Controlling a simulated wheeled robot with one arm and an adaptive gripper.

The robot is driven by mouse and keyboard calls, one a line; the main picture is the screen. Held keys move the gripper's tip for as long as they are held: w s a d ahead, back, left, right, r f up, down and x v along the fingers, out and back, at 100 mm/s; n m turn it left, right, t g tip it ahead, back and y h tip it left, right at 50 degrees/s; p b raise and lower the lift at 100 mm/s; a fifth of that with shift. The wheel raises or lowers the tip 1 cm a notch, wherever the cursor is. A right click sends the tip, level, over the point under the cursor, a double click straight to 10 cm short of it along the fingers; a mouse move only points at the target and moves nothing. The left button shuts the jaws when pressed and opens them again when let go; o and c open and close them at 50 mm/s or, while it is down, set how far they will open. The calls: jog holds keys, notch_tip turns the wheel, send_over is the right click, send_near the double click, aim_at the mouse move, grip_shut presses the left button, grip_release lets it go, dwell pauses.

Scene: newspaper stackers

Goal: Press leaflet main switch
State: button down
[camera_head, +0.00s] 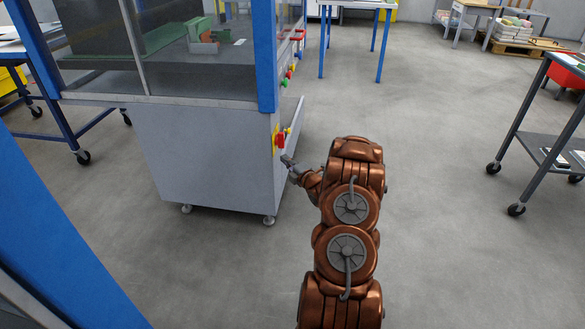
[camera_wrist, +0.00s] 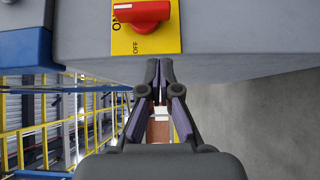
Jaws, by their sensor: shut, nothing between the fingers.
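The main switch is a red rotary knob (camera_head: 281,140) on a yellow plate, on the right-hand face of the grey machine cabinet (camera_head: 205,155). In the wrist view the red knob (camera_wrist: 142,14) shows at the top, on the yellow plate (camera_wrist: 165,43) marked ON and OFF. My gripper (camera_head: 286,160) is close to the cabinet face, just below and right of the knob. In the wrist view my gripper (camera_wrist: 160,66) is shut and empty, its tips below the plate. The knob appears untouched; the exact gap to the cabinet cannot be told.
Coloured buttons (camera_head: 289,74) run up the machine's side above the switch. A blue post (camera_head: 264,55) frames its glazed upper part. A wheeled grey rack (camera_head: 520,140) stands at the right. The floor (camera_head: 435,120) between them is clear.

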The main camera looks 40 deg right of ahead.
aim_at(278, 145)
jog(key=shift+w+d+r+b, duration=0.1)
jog(key=shift+w+d+b, duration=0.15)
jog(key=shift+w+d, duration=0.5)
jog(key=shift+w+d+f+b, duration=0.1)
jog(key=shift+w+d+b, duration=0.15)
jog(key=shift+w+d, duration=0.55)
jog(key=shift+w+d+r+b, duration=0.1)
jog(key=shift+w+d+b, duration=0.25)
jog(key=shift+w, duration=0.7)
